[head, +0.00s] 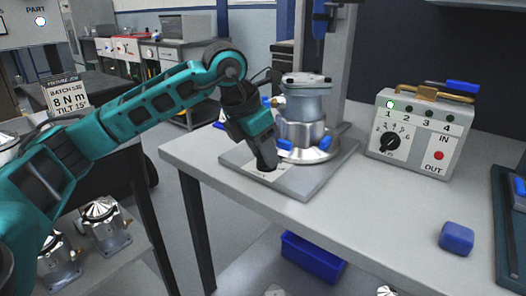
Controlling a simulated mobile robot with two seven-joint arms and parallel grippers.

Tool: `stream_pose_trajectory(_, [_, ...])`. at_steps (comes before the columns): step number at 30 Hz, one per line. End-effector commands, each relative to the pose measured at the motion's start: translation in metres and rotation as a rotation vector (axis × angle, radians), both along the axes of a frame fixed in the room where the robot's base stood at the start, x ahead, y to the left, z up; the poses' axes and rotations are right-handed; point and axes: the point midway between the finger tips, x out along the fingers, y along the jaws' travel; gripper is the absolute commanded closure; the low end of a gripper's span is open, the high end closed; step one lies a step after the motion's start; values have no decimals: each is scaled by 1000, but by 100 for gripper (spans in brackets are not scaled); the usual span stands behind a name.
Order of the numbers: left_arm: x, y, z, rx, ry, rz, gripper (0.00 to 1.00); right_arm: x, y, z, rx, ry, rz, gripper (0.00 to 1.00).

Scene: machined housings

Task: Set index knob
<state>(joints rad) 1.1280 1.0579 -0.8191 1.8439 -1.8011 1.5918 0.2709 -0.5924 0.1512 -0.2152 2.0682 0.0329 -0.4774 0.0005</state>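The index knob (390,141) is a round black dial with a pale pointer mark on the left of the front of a beige control box (425,132). Small numbers ring the knob, too small to read surely. The box also has lamps numbered 1 to 4, the one by 1 lit white, and a red OUT button. My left gripper (266,166) points down over the grey base plate, in front of the metal housing and well left of the knob. Its dark fingers look close together, but their gap is not clear. My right gripper is out of view.
A metal housing (303,105) with blue clamps stands on a base plate (297,183) before a grey column. A blue block (456,238) lies at the table's front right. A dark tray (507,240) is at the right edge. The tabletop before the control box is clear.

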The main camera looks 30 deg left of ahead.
Motion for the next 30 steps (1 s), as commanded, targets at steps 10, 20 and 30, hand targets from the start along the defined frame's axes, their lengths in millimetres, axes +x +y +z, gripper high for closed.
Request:
stream_pose_trajectory(10, [0,0,0,0,0,0,74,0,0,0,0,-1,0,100])
stream_pose_trajectory(20, [0,0,0,0,0,0,100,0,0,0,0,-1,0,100])
stream_pose_trajectory(30, [0,1,1,0,1,-38,100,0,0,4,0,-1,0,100])
